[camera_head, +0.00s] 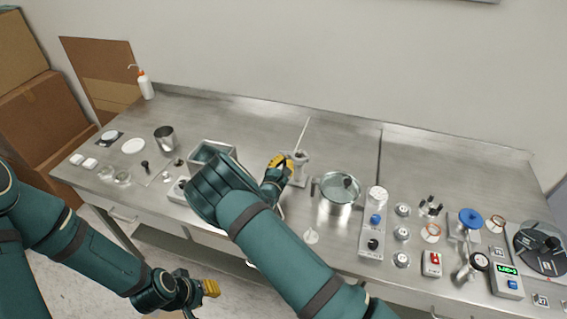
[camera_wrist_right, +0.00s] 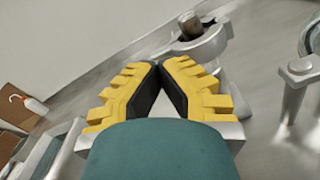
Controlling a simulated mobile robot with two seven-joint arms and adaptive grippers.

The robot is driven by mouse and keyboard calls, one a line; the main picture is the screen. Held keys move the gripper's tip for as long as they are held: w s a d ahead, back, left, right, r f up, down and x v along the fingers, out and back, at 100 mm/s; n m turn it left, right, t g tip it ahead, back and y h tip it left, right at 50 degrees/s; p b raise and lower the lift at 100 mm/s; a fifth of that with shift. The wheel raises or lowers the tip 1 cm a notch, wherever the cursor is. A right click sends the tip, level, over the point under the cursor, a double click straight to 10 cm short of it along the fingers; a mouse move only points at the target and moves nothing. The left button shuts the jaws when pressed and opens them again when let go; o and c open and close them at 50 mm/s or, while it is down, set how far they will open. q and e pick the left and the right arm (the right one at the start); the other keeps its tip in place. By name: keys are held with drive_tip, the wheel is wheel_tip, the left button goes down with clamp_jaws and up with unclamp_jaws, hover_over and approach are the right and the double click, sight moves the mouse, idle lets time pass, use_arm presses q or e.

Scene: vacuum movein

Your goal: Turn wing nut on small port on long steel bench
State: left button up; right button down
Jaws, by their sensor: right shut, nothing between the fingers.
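My right gripper (camera_head: 284,163) reaches over the middle of the long steel bench (camera_head: 345,132). Its yellow fingers meet at their tips in the right wrist view (camera_wrist_right: 158,68), with nothing between them. A small grey metal port (camera_head: 300,160) stands just beyond the fingertips. In the wrist view the port (camera_wrist_right: 208,42) shows a clamp-like ring around a darker round piece, apart from the fingers. I cannot make out a wing nut; it may be hidden or too small to tell. My left gripper (camera_head: 211,288) hangs low in front of the bench, and its opening is unclear.
A lidded glass-topped pot (camera_head: 340,187) stands close right of the port, its handle near. A grey open box (camera_head: 212,152) is left, partly behind my right arm. Control boxes, fittings and a dial (camera_head: 541,250) crowd the right end. The back strip is mostly clear.

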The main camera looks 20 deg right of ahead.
drive_tip(key=shift+r+n, duration=0.1)
drive_tip(key=shift+n, duration=1.2)
drive_tip(key=c, duration=1.2)
unclamp_jaws()
drive_tip(key=v, duration=1.2)
